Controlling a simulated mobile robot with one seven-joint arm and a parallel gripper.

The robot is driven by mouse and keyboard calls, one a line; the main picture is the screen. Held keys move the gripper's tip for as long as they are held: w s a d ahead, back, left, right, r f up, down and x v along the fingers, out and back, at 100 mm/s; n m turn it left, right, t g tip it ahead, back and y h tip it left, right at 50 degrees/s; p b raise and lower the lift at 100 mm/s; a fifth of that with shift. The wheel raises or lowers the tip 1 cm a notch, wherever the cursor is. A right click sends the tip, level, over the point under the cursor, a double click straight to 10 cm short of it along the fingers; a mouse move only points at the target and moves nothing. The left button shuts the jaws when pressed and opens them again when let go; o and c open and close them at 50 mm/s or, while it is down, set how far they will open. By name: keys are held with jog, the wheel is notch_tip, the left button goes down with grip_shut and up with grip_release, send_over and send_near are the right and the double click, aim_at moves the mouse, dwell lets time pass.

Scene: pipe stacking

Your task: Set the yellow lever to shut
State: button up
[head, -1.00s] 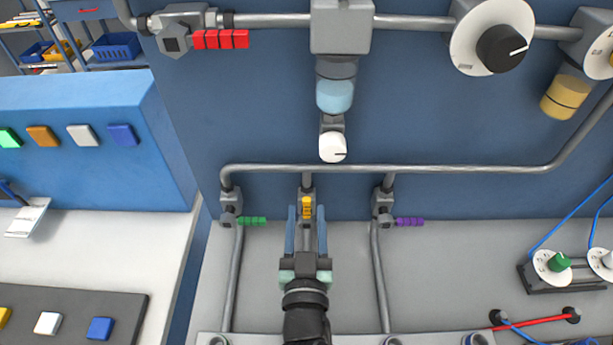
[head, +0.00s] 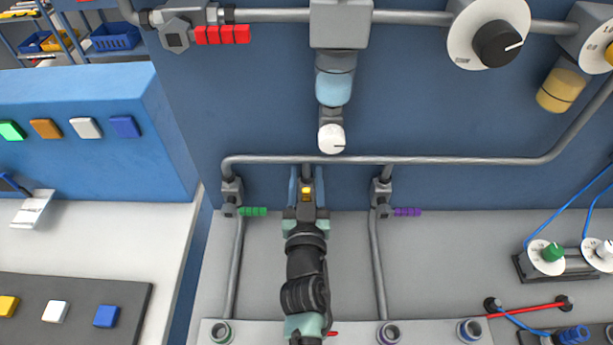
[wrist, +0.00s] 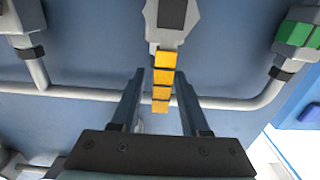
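The yellow lever (head: 306,193) is on the middle valve of the lower pipe run on the blue panel. In the wrist view the lever (wrist: 163,78) is a row of yellow segments running from its grey valve body (wrist: 172,22) toward my gripper. My gripper (head: 306,178) is in front of this valve, one finger on each side of the lever. In the wrist view the gripper (wrist: 158,76) is open, with gaps visible between the lever and both fingers. In the head view my gripper and arm hide the pipe below the valve.
A valve with a green lever (head: 252,211) is close on the left, and one with a purple lever (head: 407,212) on the right. A horizontal pipe (head: 440,161) runs just above. A white knob (head: 331,139) hangs above that pipe. The grey ledge (head: 455,260) at right is partly free.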

grip_shut()
dwell(1.2)
